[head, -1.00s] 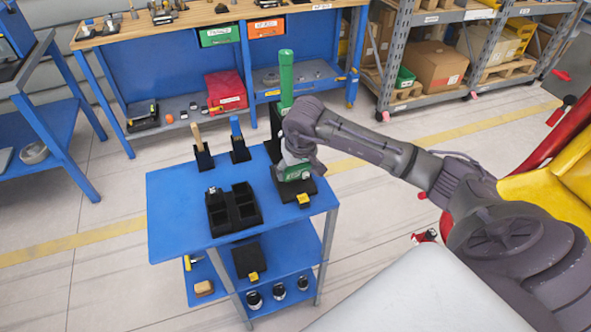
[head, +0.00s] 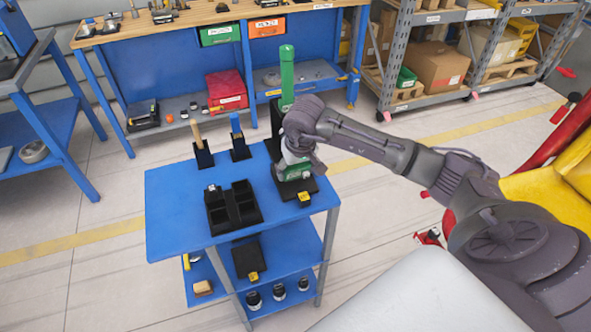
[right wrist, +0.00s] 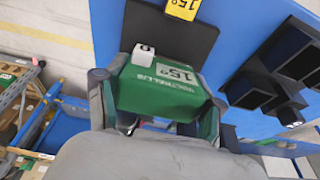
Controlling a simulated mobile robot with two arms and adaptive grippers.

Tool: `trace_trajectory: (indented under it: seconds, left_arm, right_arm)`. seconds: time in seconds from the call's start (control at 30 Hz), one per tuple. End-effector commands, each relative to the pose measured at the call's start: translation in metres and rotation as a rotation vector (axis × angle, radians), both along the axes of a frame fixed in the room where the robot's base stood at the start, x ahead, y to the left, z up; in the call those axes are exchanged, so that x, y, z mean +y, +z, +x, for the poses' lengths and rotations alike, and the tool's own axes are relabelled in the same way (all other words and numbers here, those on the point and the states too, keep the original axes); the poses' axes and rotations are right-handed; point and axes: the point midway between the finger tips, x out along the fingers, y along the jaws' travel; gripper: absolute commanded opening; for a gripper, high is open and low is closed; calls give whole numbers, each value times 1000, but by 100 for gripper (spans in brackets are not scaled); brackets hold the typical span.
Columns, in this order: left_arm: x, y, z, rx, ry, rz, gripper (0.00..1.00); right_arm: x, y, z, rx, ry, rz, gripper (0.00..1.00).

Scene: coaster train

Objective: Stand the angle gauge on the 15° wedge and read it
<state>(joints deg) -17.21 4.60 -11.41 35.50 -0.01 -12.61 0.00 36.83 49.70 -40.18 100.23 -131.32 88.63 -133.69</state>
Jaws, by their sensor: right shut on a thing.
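My right gripper (head: 296,160) is shut on the green angle gauge (head: 292,172) over the right part of the blue cart top. In the right wrist view the gauge (right wrist: 155,92) sits between the two fingers; its white label or display reads about 15°. The black 15° wedge (head: 312,184) is directly under the gauge, with a yellow tag (head: 304,197) at its front edge. The wedge (right wrist: 165,35) and its 15° tag (right wrist: 183,8) also show in the wrist view. The gauge's base looks at the wedge's surface; I cannot tell for sure whether it touches. My left gripper is out of view.
A black compartment tray (head: 233,208) stands left of the wedge. Two black holders with a wooden handle (head: 197,135) and a blue handle (head: 236,124) stand at the back. A tall green tool (head: 287,75) rises behind my gripper. The cart's left top is bare.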

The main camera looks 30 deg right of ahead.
Motion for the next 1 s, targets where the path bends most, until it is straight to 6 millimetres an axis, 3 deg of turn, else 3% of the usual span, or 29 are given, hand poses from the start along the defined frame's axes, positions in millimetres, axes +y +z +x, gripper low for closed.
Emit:
trace_trajectory:
  seconds: [1.0]
  left_arm:
    - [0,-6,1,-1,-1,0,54]
  right_arm:
    - [0,-5,1,0,-1,0,29]
